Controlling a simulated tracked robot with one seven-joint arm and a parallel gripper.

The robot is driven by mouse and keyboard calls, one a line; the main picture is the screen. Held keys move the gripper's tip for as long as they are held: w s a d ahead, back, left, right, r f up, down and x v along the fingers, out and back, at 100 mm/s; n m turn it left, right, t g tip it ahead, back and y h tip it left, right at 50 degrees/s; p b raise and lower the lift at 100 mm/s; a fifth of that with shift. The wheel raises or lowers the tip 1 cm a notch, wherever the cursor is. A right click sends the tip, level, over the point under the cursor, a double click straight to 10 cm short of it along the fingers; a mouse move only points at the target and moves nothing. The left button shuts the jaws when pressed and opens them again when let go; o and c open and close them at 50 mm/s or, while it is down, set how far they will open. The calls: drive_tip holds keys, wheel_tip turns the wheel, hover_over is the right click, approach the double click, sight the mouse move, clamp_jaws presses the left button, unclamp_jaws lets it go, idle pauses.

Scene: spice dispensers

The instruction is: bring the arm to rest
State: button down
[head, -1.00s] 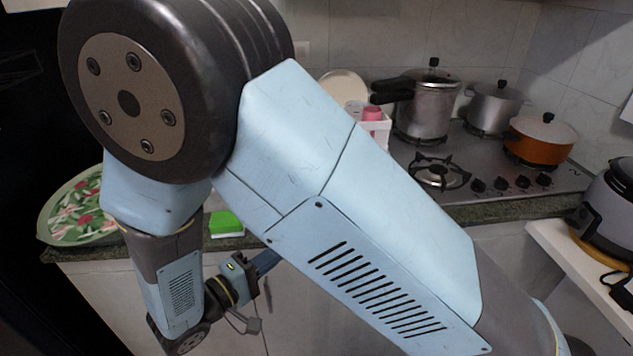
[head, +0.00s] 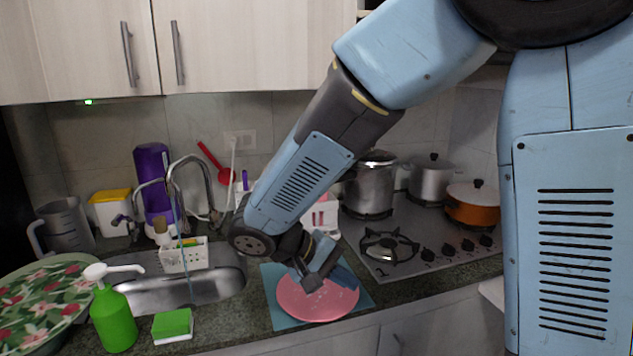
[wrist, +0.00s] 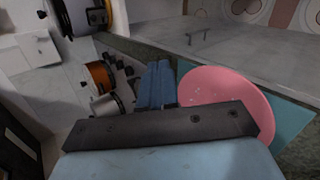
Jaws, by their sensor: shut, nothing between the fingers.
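My gripper (head: 346,280) is over the counter, above or beside a round pink plate (head: 318,300); I cannot tell the exact gap. Its blue fingers are together with nothing between them, as the wrist view also shows (wrist: 156,84). The pink plate (wrist: 228,105) lies just to the right of the fingers there. My arm reaches down from the upper right of the head view, its elbow high in front of the wall. It hides part of the counter's back and the white holder with pink items (head: 322,214).
The plate lies on a teal mat (head: 282,318). Left are the sink (head: 215,285), faucet (head: 176,180), green soap bottle (head: 112,318), sponge (head: 172,326) and floral tray (head: 40,305). Right is the stove (head: 400,262) with pots. Upper cabinets (head: 230,45) hang above.

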drive_tip(key=s+d+r+m+t+y, duration=0.1)
drive_tip(key=s+d+r+y, duration=0.2)
drive_tip(key=d, duration=0.3)
drive_tip(key=s+d+r+m+t+y, duration=0.1)
drive_tip(key=s+d+r+m+y, duration=0.1)
drive_tip(key=d+r, duration=0.3)
drive_tip(key=s+d+r+m+t+y, duration=0.1)
drive_tip(key=s+d+r+y, duration=0.2)
drive_tip(key=d, duration=0.4)
drive_tip(key=shift+s+r+m+y, duration=0.3)
drive_tip(key=shift+r+m+y, duration=0.1)
drive_tip(key=shift+r+y, duration=0.5)
drive_tip(key=c, duration=1.8)
unclamp_jaws()
